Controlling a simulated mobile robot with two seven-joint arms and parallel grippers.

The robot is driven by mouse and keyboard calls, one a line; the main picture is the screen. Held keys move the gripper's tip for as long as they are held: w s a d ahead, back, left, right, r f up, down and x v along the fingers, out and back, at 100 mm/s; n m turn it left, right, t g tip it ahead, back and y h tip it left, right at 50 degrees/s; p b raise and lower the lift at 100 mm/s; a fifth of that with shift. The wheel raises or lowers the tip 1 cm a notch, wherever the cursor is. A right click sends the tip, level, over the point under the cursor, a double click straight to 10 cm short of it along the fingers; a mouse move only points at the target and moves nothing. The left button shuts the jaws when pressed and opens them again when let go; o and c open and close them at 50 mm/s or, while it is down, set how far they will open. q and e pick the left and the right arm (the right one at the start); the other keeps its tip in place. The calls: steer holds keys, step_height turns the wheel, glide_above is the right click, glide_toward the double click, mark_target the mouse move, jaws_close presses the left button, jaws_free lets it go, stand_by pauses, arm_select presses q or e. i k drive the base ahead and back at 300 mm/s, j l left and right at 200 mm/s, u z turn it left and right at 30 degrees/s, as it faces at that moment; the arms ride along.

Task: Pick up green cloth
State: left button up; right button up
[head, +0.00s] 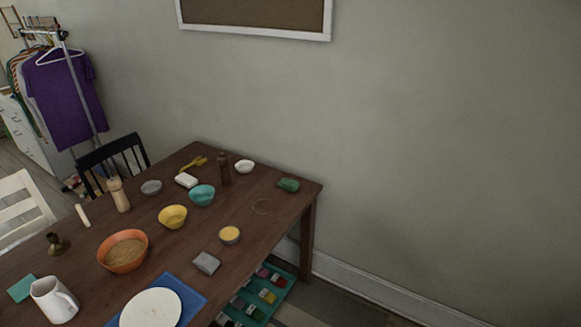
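A small dark green item (289,184), which looks like a folded cloth, lies on the wooden table (262,226) near its far right corner. It lies clear of other objects, with bare wood around it. A flat teal-green square (21,288) lies at the table's left side, near the white pitcher; I cannot tell its material. Neither of my grippers is in view.
Bowls in teal (201,195), yellow (172,217) and orange (123,251) stand on the table. A brown bottle (224,171) and white bowl (244,166) are left of the green item. A white pitcher (54,300) stands in front. A wall (430,150) is behind; chairs (112,155) stand left.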

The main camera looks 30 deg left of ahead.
mark_target(292, 185)
steer(key=i+l+u, duration=0.1)
steer(key=i+u, duration=0.25)
steer(key=i+l+u, duration=0.5)
steer(key=u, duration=0.2)
steer(key=i, duration=0.1)
